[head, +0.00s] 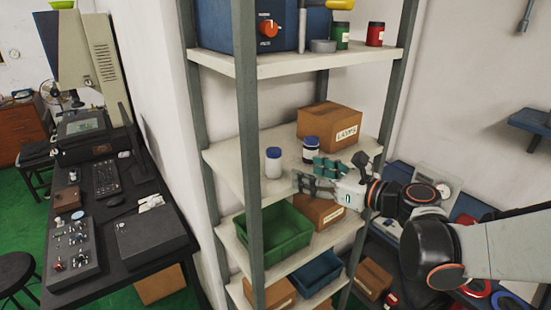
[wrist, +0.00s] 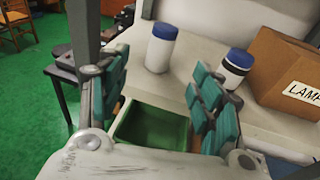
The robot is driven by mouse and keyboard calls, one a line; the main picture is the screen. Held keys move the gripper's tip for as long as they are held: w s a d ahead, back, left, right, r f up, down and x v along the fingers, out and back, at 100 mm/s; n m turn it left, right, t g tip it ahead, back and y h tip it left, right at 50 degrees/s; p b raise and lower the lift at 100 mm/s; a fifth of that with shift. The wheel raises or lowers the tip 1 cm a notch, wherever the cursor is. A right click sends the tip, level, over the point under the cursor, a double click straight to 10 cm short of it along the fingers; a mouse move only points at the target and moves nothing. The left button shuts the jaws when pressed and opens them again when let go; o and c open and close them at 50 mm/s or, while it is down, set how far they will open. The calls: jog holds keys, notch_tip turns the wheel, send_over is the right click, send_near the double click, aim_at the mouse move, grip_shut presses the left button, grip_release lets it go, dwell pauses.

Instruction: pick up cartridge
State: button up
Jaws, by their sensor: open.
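Two white cylinders with blue caps, which look like cartridges, stand upright on the middle shelf; I cannot tell which one is meant. The plain white one (head: 273,165) is near the shelf's front left and also shows in the wrist view (wrist: 160,52). The one with a dark band (head: 311,152) stands farther right, and in the wrist view (wrist: 234,70) it is beside the box. My gripper (head: 304,174), with teal finger pads, is open and empty just in front of the shelf. In the wrist view my fingers (wrist: 163,88) are spread, with the plain cylinder beyond the gap.
A cardboard box labelled LAMPS (head: 328,124) sits behind the banded cylinder. Grey shelf posts (head: 248,130) rise at the front left. A green bin (head: 262,248) and a second box (head: 318,212) are on the shelf below. A blue case (head: 262,28) stands on the shelf above.

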aim_at(280, 162)
jog(key=x, duration=1.3)
jog(key=shift+w, duration=0.2)
jog(key=shift+r, duration=0.1)
jog(key=c, duration=1.2)
